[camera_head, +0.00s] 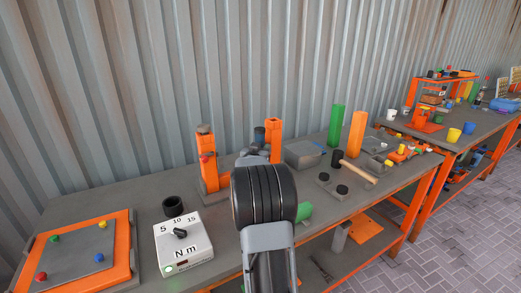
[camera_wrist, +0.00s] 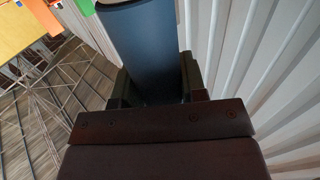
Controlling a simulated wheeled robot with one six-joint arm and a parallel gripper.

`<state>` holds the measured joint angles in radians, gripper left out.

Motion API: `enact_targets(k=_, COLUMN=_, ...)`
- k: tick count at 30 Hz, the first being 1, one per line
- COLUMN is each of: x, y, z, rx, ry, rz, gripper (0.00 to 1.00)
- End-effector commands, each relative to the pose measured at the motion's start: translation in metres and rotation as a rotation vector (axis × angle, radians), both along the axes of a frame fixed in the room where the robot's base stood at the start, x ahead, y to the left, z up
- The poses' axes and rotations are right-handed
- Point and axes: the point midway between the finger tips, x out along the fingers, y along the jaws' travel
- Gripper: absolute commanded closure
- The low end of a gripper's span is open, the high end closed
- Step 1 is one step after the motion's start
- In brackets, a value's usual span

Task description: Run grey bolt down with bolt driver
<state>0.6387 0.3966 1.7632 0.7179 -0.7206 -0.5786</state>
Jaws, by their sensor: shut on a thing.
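My gripper (camera_wrist: 155,85) is shut on a dark blue-grey cylinder, which looks like the bolt driver (camera_wrist: 145,45), in the wrist view. In the head view my own wrist hides the jaws; a dark cylinder top (camera_head: 259,135) shows just behind it and may be the driver. An orange post (camera_head: 207,172) stands left of my wrist, with a grey piece (camera_head: 204,128) on top that may be the grey bolt. A second orange post (camera_head: 274,140) stands behind my wrist. I cannot tell whether the driver touches any bolt.
A white torque box (camera_head: 184,245) with a dial and a black cup (camera_head: 173,206) stand left of my arm. An orange-framed plate (camera_head: 125,250) with coloured knobs lies at far left.

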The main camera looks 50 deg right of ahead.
Motion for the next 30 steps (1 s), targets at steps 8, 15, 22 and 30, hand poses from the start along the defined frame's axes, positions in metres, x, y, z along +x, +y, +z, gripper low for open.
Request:
enact_targets(k=8, x=0.0, y=-0.0001, z=0.0016, rx=-0.002, ry=-0.002, rz=0.0, gripper=1.0)
enact_targets(k=15, x=0.0, y=-0.0001, z=0.0014, rx=-0.002, ry=-0.002, rz=0.0, gripper=1.0)
enact_targets(k=22, x=0.0, y=-0.0001, z=-0.0005, rx=-0.002, ry=-0.002, rz=0.0, gripper=1.0)
enact_targets(k=30, x=0.0, y=-0.0001, z=-0.0057, rx=-0.002, ry=-0.002, rz=0.0, gripper=1.0)
